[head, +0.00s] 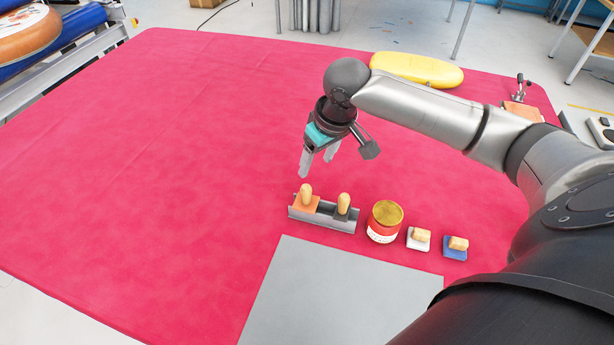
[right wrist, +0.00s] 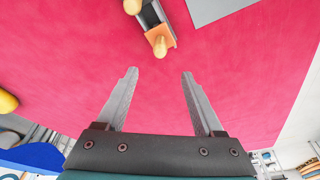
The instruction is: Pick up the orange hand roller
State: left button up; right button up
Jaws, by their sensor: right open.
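The orange hand roller (head: 306,204) has an orange base and a rounded wooden handle. It sits at the left end of a grey metal tray (head: 325,222) on the red sheet. It also shows in the right wrist view (right wrist: 159,38), ahead of my fingertips. My right gripper (head: 317,165) is open and empty, pointing down, above the sheet and apart from the roller. In the right wrist view its two fingers (right wrist: 159,73) have only red sheet between them. My left gripper is not in view.
A dark-based tool with a wooden handle (head: 343,204) shares the tray. A red can (head: 384,222), a white block tool (head: 418,239) and a blue one (head: 456,248) stand to the right. A grey sheet (head: 330,300) lies in front. The red sheet's left side is clear.

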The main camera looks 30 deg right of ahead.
aim_at(308, 189)
jog(key=b+x, duration=0.1)
jog(key=x, duration=0.8)
jog(key=shift+f+b, duration=0.2)
jog(key=shift+b, duration=0.2)
jog(key=shift+b+x, duration=0.6)
jog(key=shift+x, duration=2.3)
jog(key=shift+s, duration=0.1)
grip_shut()
